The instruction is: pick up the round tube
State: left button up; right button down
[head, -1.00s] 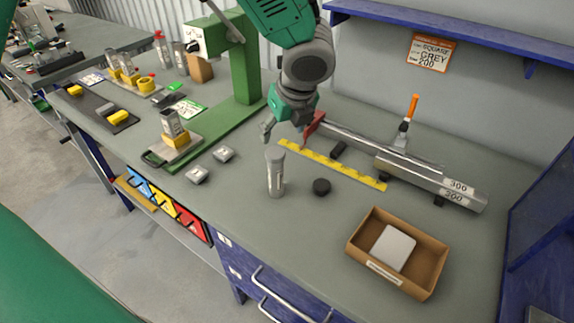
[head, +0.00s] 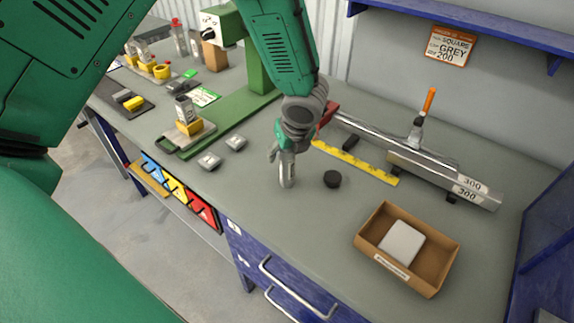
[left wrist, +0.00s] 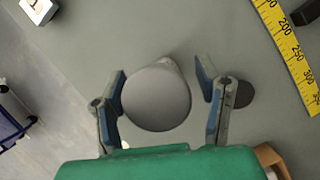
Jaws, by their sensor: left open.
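The round tube (head: 287,177) is a grey cylinder standing upright on the bench near the middle of the head view. My left gripper (head: 282,156) is over it from above and hides its upper part. In the left wrist view the tube's round grey top (left wrist: 156,97) lies between the two open fingers of the left gripper (left wrist: 161,76). My right gripper is not in view.
A black round cap (head: 332,179) lies just right of the tube. A cardboard box (head: 437,275) stands front right. Two small grey blocks (head: 209,161) lie to the left, with clear bench between.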

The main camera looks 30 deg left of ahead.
pick_arm(q)
jog(key=shift+d+r, duration=0.15)
jog(key=shift+d, duration=0.15)
jog(key=shift+c, duration=0.8)
jog(key=shift+s, duration=0.1)
grip_shut()
jog(key=shift+a, duration=0.1)
jog(key=shift+a, duration=0.1)
